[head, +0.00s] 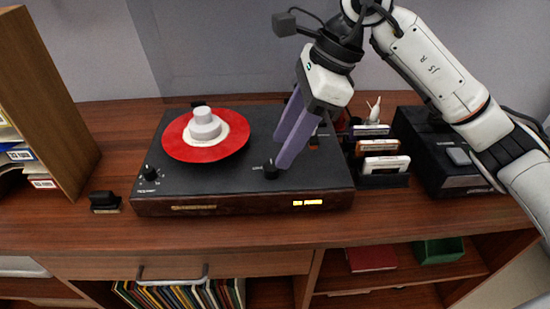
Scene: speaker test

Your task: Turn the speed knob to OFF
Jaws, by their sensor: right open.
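A black turntable (222,178) with a wooden front sits on the desk. It carries a red record (185,149) with a pale stepped piece (203,122) on its centre. One black knob (151,173) with marks around it is at the front left corner. Another black knob (270,170) is at the front right. The labels are too small to read, so I cannot tell which is the speed knob. My right gripper (281,152) is open, its purple fingers pointing down right by the front right knob. I cannot tell whether they touch it. My left gripper is out of view.
A small rack (384,181) of cartridges stands right of the turntable, beside a black device (439,160). A wooden shelf unit (45,100) is at the left, with a small black object (104,202) near it. The desk's front strip is clear.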

